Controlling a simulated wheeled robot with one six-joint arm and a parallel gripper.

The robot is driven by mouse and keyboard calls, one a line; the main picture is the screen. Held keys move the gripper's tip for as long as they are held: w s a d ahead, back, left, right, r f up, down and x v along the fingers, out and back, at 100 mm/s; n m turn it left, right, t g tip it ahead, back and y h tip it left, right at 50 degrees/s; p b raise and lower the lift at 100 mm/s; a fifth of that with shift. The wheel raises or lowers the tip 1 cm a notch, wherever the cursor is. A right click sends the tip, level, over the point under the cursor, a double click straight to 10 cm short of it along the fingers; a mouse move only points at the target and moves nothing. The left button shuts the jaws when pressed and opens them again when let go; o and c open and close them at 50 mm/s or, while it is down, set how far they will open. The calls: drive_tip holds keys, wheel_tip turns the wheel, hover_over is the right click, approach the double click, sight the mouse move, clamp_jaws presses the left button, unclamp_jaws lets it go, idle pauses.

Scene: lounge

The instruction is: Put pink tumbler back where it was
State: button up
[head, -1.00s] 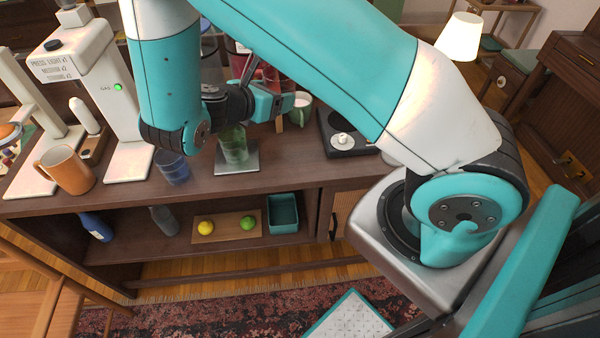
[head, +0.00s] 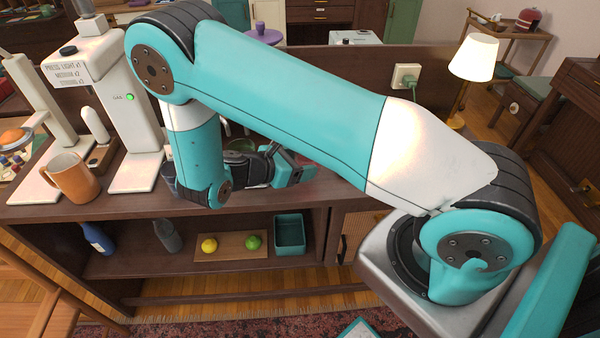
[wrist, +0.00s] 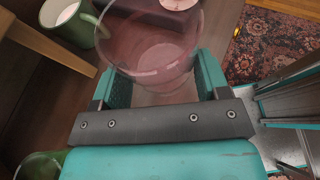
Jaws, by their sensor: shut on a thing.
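The pink tumbler (wrist: 150,42) is clear pinkish glass. In the wrist view it stands between the two fingers of my gripper (wrist: 160,80), which is shut on it. I look down into its open rim, and the surface below shows through the glass. In the head view my gripper (head: 300,174) is low over the front part of the dark cabinet top, and the tumbler is mostly hidden there. I cannot tell whether its base touches the wood.
A green glass (wrist: 38,166) is at the lower left. An orange mug (head: 72,178) stands on the cabinet's left part. The lower shelf holds a teal bin (head: 290,250).

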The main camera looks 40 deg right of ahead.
drive_tip(key=shift+f, duration=2.05)
drive_tip(key=shift+f, duration=0.15)
drive_tip(key=o, duration=1.1)
drive_tip(key=shift+c, duration=0.2)
